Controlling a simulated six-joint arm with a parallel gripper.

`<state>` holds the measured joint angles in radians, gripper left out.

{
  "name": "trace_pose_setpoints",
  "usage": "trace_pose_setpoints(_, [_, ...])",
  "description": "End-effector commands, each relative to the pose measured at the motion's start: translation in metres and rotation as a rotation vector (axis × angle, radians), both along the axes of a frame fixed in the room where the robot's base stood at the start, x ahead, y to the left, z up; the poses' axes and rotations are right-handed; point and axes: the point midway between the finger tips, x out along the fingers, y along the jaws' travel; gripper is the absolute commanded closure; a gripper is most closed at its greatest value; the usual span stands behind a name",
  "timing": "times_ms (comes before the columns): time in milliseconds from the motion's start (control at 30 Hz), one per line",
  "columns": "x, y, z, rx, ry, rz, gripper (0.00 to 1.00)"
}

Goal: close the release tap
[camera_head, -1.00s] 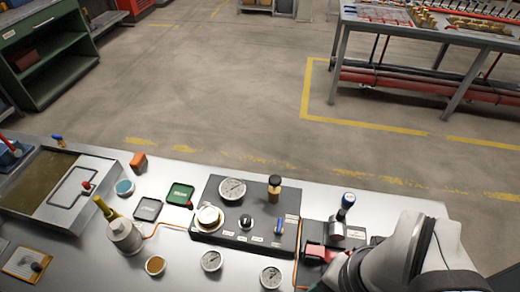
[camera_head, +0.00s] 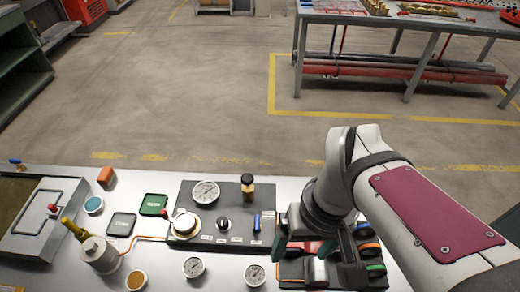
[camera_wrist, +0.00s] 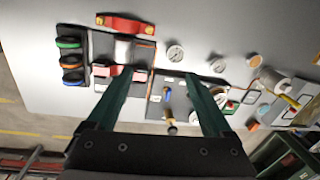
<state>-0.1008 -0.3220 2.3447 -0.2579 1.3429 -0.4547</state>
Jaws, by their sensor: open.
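A dark control panel (camera_head: 222,212) on the bench carries a round gauge (camera_head: 206,191), a black knob (camera_head: 222,224), a cream disc with a red-tipped lever (camera_head: 184,224), a brass fitting with a black top (camera_head: 248,186) and a small blue lever (camera_head: 257,222). The labels are too small to read, so I cannot tell which part is the release tap. The blue lever also shows in the wrist view (camera_wrist: 168,95). My gripper (camera_head: 318,262) is open and empty, right of the panel, above a block with red and white parts. Its dark green fingers also show in the wrist view (camera_wrist: 157,78).
Orange, green and blue rings (camera_head: 372,257) lie right of my gripper. A red handle (camera_wrist: 125,25) shows in the wrist view.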

Motion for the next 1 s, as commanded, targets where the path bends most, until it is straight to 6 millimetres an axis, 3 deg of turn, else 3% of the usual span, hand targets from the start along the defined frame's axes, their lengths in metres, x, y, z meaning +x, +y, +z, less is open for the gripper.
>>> trace_pose_setpoints(33, [0.031, 0.012, 0.001, -0.014, -0.016, 0.269, 0.15])
trace_pose_setpoints(100, [0.073, 0.031, -0.002, -0.034, -0.051, 0.669, 0.15])
trace_pose_setpoints(200, [0.116, 0.060, -0.013, -0.054, -0.081, 1.123, 0.15])
trace_pose_setpoints(300, [0.139, 0.077, -0.023, -0.066, -0.095, 1.376, 0.15])
trace_pose_setpoints(467, [0.144, 0.082, -0.044, -0.067, -0.096, 1.452, 0.15])
trace_pose_setpoints(800, [0.143, 0.081, -0.143, -0.067, -0.093, 1.447, 0.15])
trace_pose_setpoints(1000, [0.143, 0.081, -0.175, -0.068, -0.097, 1.444, 0.15])
